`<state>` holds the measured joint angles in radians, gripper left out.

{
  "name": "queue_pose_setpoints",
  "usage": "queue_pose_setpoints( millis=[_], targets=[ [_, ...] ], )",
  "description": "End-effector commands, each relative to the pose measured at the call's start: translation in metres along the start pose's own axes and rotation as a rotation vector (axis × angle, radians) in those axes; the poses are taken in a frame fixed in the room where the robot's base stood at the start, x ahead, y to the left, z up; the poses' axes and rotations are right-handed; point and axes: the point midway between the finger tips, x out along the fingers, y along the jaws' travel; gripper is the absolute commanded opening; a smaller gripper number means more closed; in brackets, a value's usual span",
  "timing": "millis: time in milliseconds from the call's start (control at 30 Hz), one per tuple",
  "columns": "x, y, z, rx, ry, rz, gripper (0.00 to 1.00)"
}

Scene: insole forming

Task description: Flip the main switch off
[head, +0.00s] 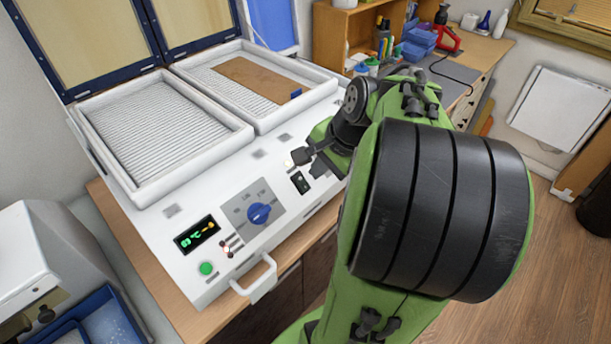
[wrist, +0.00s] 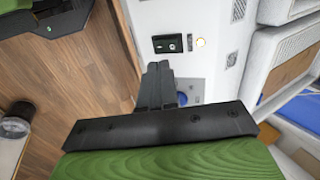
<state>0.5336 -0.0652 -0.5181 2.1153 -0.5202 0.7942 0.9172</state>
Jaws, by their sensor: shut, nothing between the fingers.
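The main switch (head: 300,182) is a small black rocker on the white front panel of the forming machine (head: 225,185). In the wrist view the switch (wrist: 167,43) lies just beyond my fingertips, with a glowing amber-white lamp (wrist: 200,42) to its right. My gripper (head: 297,157) is shut and empty, its dark fingers above the panel near the switch. In the wrist view my gripper (wrist: 158,66) points toward the switch, with a small gap in the picture; I cannot tell how high it is. The rocker's exact position is too small to tell.
A blue dial (head: 259,213), a lit green display (head: 195,235) and a green button (head: 206,268) sit on the same panel. A handle (head: 257,281) sticks out at the front. Two framed trays (head: 240,128) lie behind, one holding a brown sheet (head: 255,82).

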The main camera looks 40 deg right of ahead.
Motion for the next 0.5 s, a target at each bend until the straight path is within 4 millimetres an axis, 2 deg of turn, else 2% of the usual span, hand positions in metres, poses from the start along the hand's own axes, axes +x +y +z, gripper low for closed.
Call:
queue_pose_setpoints(
  millis=[33,200,333,500],
  targets=[
    [0.014,0.002,0.001,0.0,-0.004,0.004,0.0],
    [0.041,-0.009,0.001,-0.003,-0.002,0.003,0.0],
    [0.052,-0.015,0.001,-0.003,-0.001,0.002,0.0],
    [0.054,-0.016,0.0,-0.002,0.0,0.0,0.0]
  ],
)
